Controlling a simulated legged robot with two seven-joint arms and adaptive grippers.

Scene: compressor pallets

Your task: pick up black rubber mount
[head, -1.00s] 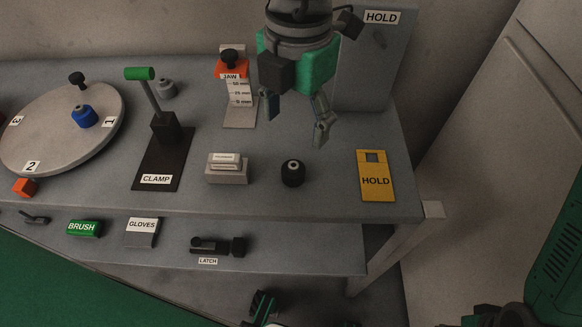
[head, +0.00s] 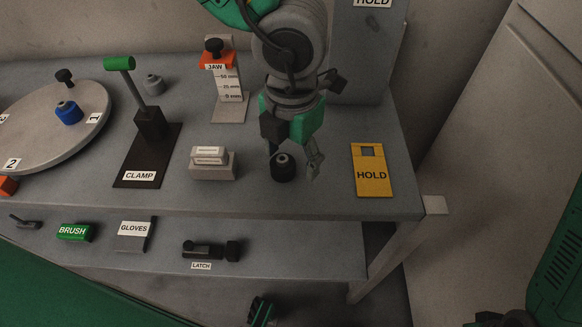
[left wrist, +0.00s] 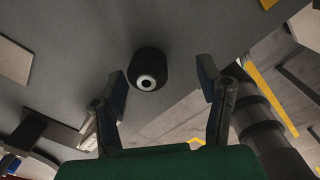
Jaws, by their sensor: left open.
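The black rubber mount (head: 283,169) is a short dark cylinder with a pale centre, standing on the grey bench top. My left gripper (head: 295,160) is above it with fingers pointing down and spread. In the head view the left finger partly overlaps the mount's top. In the left wrist view the mount (left wrist: 150,66) shows in the gap between the open fingers (left wrist: 162,80), nearer the left finger, with no visible contact. A dark and green part at the bottom edge of the head view may be my right gripper; its fingers cannot be made out.
A grey block with labels (head: 213,171) stands left of the mount, and a yellow HOLD plate (head: 372,178) lies right of it. The clamp (head: 150,130), jaw gauge (head: 228,108) and round turntable (head: 40,145) are farther left. Bench is clear between mount and front edge.

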